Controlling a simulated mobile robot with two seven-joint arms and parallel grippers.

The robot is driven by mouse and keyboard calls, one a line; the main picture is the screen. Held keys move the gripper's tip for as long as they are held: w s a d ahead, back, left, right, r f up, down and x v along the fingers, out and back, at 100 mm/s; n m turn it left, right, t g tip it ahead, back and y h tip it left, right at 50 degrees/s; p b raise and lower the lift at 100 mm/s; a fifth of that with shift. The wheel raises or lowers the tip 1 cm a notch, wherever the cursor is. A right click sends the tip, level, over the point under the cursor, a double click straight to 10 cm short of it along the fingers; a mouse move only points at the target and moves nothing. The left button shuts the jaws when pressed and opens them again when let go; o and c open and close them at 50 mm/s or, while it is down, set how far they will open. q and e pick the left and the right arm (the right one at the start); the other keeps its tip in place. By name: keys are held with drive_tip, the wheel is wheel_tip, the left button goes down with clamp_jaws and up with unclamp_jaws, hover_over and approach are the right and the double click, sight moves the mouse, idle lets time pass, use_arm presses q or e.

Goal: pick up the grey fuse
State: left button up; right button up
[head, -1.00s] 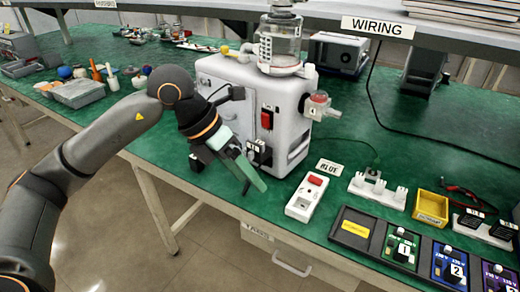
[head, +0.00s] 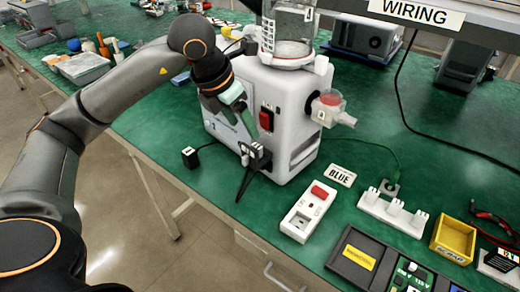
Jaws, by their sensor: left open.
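I cannot make out a grey fuse in the head view. My left gripper (head: 243,118), with green fingers, is open in front of the white canister pump (head: 292,105). Its fingers point down and to the right, close to the pump's front face near the red switch (head: 266,118). I cannot tell whether they touch it. They appear empty and hide part of the pump's front. My right gripper is out of view.
A white socket strip with a red switch (head: 308,212) lies near the table's front edge. To its right are a white power strip (head: 392,212), a yellow bin (head: 453,240) and a black tray (head: 350,275). A black plug (head: 190,157) lies left of the pump.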

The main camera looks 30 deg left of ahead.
sight(256, 147)
use_arm(q)
drive_tip(key=x, duration=0.9)
drive_tip(key=shift+w+d, duration=0.1)
drive_tip(key=shift+w, duration=0.1)
drive_tip(key=shift+c, duration=0.2)
clamp_jaws()
